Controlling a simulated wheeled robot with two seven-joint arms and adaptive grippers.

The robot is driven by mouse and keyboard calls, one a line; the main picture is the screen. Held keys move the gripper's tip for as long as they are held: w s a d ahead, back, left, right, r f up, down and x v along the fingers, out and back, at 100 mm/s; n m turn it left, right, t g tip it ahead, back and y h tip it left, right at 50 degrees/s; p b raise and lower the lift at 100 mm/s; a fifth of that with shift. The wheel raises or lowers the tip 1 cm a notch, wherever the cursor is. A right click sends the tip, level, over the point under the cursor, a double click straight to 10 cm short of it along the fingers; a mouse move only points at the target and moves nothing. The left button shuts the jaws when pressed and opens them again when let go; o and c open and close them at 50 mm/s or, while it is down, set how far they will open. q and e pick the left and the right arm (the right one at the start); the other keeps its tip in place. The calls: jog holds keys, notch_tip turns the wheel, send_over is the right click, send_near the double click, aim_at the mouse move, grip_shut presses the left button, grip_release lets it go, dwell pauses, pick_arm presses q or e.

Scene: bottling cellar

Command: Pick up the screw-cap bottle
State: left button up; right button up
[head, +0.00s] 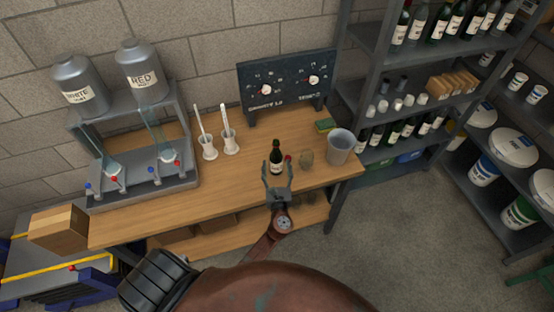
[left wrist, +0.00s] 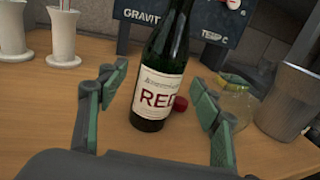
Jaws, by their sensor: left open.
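A dark green bottle (head: 276,158) with a white label stands upright on the wooden bench near its front edge. In the left wrist view the bottle (left wrist: 161,75) stands ahead, its label reading RED, its top cut off by the frame. A red cap (left wrist: 181,104) is on the bench just right of the bottle; it also shows small in the head view (head: 288,158). My left gripper (head: 278,175) is open in front of the bottle. In the left wrist view its green-padded fingers (left wrist: 160,90) are to either side of the bottle, apart from it. My right gripper is not in view.
A round glass jar (head: 306,158) and a grey bucket (head: 339,147) stand right of the bottle. Two white cylinders (head: 230,142) are to the left. A dark gauge board (head: 288,85) stands behind. Shelves with bottles (head: 400,125) rise at right.

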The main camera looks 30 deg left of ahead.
aim_at(276, 165)
pick_arm(q)
jog(key=x, duration=0.3)
jog(key=shift+w+a+r, duration=0.1)
jog(key=shift+a+r, duration=0.05)
jog(key=c, duration=1.2)
grip_shut()
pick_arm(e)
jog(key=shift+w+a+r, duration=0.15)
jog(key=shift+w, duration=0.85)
